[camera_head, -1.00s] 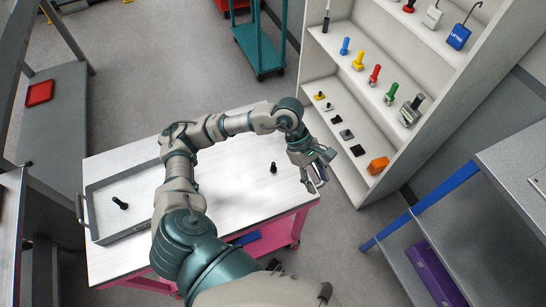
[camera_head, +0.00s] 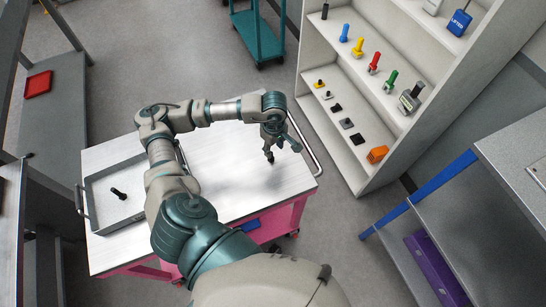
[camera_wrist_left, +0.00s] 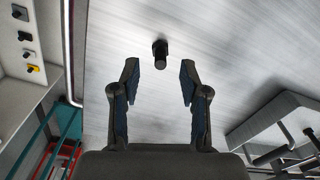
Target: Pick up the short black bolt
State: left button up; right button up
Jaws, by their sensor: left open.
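A short black bolt (camera_head: 270,157) stands on the bare white top of the pink cart. My left gripper (camera_head: 277,143) is over it in the head view, partly covering it. In the left wrist view the bolt (camera_wrist_left: 160,53) lies just past the fingertips, centred on the gap between them. My left gripper (camera_wrist_left: 160,75) is open and empty, with a finger on each side of that gap. I cannot tell its height above the cart top. A longer-looking black bolt (camera_head: 118,193) lies in the grey tray (camera_head: 104,229). My right gripper is not in view.
The cart top (camera_head: 235,185) around the short bolt is clear. A cart handle rail (camera_head: 306,146) runs along the right edge. A white shelf unit (camera_head: 371,174) with coloured bolts and small parts stands to the right. A teal trolley (camera_head: 262,45) stands behind.

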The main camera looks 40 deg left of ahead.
pick_arm(q)
jog(key=f, duration=0.2)
jog(key=a+f, duration=0.1)
jog(key=f, duration=0.1)
jog(key=a+f, duration=0.1)
jog(key=f, duration=0.1)
jog(key=shift+a+p, duration=0.2)
jog(key=shift+p, duration=0.15)
jog(key=shift+d+r, duration=0.2)
jog(key=shift+d, duration=0.2)
jog(key=shift+d+r, duration=0.1)
jog(key=shift+d, duration=0.25)
grip_shut()
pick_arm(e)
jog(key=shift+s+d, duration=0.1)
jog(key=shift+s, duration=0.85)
